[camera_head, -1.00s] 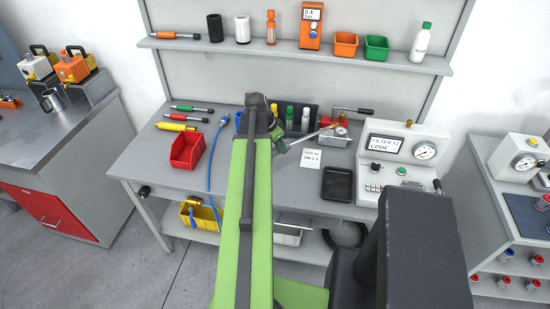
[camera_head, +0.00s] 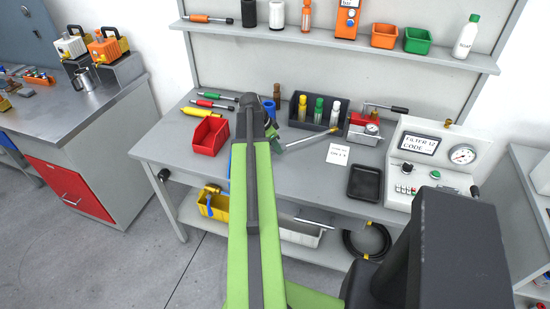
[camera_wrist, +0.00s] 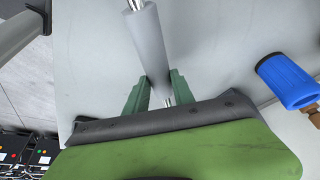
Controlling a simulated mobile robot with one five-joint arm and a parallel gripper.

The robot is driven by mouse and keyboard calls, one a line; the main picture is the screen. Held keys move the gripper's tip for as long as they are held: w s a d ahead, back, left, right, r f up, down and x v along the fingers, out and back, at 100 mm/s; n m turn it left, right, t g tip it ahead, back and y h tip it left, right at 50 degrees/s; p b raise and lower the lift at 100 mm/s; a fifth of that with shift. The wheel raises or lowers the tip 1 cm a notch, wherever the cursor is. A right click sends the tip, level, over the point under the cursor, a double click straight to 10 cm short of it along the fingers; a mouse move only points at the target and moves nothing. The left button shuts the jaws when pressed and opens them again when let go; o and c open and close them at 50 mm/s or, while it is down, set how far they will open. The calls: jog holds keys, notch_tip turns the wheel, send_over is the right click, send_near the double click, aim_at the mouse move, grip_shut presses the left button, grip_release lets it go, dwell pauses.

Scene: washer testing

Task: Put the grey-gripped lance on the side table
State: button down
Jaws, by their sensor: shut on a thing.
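My gripper (camera_wrist: 158,88) has green fingers shut on the grey-gripped lance. In the wrist view the lance's grey sleeve (camera_wrist: 148,42) runs up and away from the fingers, with bright metal at both ends. In the head view my gripper (camera_head: 272,138) is over the workbench, partly hidden by my arm. The lance (camera_head: 308,138) points right from it towards a brass-coloured tip. Its height above the bench is hard to tell. A steel-topped table (camera_head: 98,112) stands at the left and a grey one (camera_head: 532,168) at the right edge; I cannot tell which is the side table.
The workbench (camera_head: 300,175) holds a red bin (camera_head: 209,136), a dark bottle caddy (camera_head: 300,122), a black tray (camera_head: 364,183) and a gauge unit (camera_head: 432,160). Pumps (camera_head: 105,47) and a metal jug (camera_head: 84,80) stand on the left table. Grey floor lies between bench and left table.

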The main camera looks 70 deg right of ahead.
aim_at(276, 154)
notch_tip(276, 154, down, 4)
jog(key=b, duration=0.4)
jog(key=shift+f, duration=0.15)
jog(key=shift+r, duration=0.25)
jog(key=shift+f, duration=0.2)
jog(key=c, duration=1.1)
grip_release()
jog(key=shift+o, duration=0.2)
jog(key=shift+a+r+p, duration=0.1)
jog(key=shift+r+p, duration=0.45)
jog(key=shift+r, duration=0.1)
jog(key=p+v, duration=0.9)
jog(key=v, duration=0.1)
jog(key=shift+r+p, duration=0.25)
jog(key=shift+p, duration=0.1)
jog(key=shift+w+a+r+p, duration=0.2)
jog(key=shift+r+p, duration=0.15)
jog(key=shift+f, duration=0.1)
